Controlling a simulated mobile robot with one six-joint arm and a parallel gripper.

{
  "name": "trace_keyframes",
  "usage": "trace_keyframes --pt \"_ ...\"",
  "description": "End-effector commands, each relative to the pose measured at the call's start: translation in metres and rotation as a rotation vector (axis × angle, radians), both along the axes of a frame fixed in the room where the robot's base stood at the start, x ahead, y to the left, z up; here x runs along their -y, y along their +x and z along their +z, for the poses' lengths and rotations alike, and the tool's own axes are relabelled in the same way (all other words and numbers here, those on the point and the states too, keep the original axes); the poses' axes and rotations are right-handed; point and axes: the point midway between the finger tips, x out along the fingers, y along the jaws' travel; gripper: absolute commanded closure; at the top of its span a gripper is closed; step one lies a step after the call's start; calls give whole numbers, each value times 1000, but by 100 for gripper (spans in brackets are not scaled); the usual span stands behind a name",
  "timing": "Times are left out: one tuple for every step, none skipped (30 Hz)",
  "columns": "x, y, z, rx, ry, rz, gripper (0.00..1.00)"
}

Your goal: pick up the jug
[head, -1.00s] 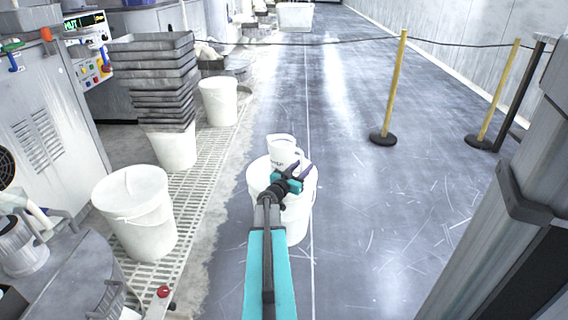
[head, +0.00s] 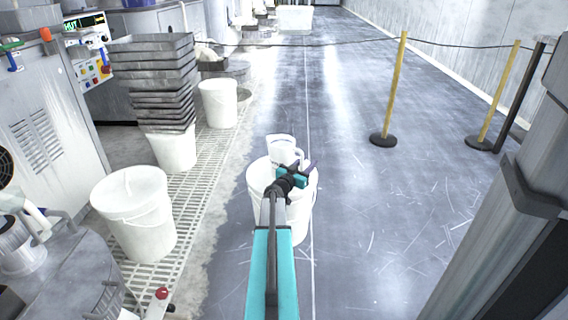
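The white jug (head: 280,148) stands upright on the lid of a white bucket (head: 259,178) in the middle of the head view. Its handle is on its right side, partly behind my gripper. My gripper (head: 306,168), teal with dark fingers, is at the lower right of the jug, at its handle side in the picture. The fingers look spread apart, but they are small. I cannot tell whether a finger touches the handle. My arm hides part of the bucket.
A white bucket (head: 134,218) stands at the left, with a stack of grey trays (head: 155,85) on another bucket behind it. Grey machines line the left side. Yellow posts (head: 394,90) with a rope stand at the right. The floor (head: 400,220) right of the jug is clear.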

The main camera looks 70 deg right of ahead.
Motion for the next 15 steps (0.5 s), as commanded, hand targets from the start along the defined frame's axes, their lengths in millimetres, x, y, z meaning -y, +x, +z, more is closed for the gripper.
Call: trace_keyframes --pt "0 0 0 0 0 0 64" --pt "0 0 0 0 0 0 70" --pt "0 0 0 0 0 0 76" --pt "0 0 0 0 0 0 81" --pt "0 0 0 0 0 0 86" --pt "0 0 0 0 0 0 93" --pt "0 0 0 0 0 0 98" --pt "0 0 0 0 0 0 100" --pt "0 0 0 0 0 0 100" --pt "0 0 0 0 0 0 100" --pt "0 0 0 0 0 0 100" --pt "0 0 0 0 0 0 100" --pt "0 0 0 0 0 0 100" --pt "0 0 0 0 0 0 100" --pt "0 0 0 0 0 0 100"
